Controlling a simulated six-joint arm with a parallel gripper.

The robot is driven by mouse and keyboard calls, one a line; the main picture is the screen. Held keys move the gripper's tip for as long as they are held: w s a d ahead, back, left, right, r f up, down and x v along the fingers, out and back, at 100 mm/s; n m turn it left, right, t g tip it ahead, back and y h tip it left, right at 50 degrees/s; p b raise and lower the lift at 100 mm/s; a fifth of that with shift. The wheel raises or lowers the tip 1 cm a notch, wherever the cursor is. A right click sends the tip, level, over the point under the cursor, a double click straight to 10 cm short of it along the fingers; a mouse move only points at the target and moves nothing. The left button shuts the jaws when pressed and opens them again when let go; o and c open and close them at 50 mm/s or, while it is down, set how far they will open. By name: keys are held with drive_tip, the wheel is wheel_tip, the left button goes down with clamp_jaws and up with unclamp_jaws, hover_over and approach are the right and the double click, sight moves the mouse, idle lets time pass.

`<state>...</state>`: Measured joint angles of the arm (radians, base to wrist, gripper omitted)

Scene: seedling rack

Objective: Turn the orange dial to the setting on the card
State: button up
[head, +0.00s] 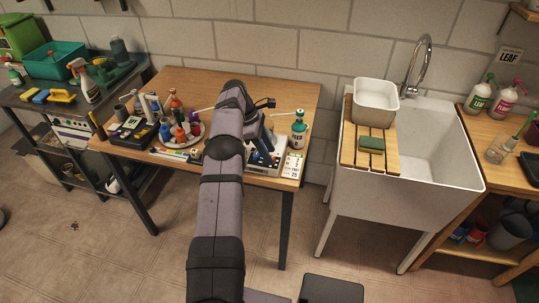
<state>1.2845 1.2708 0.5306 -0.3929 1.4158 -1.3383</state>
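A white box-like device (262,167) sits at the front right of the wooden table, partly covered by my arm. No orange dial can be made out; my arm and wrist block much of that area. A small white card (292,166) with coloured marks and print lies just right of the device, and its print is too small to read surely. My gripper (266,143) points down over the device, mostly hidden by my arm. Its fingers are too small and dark to tell open from shut, or touching from apart.
A white and green bottle (298,130) stands behind the card. The back right of the wooden table (290,92) is clear. A sink (432,150) with a slatted board stands farther right.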

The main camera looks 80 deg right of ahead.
drive_tip(key=shift+p+v, duration=0.55)
drive_tip(key=shift+v, duration=2.35)
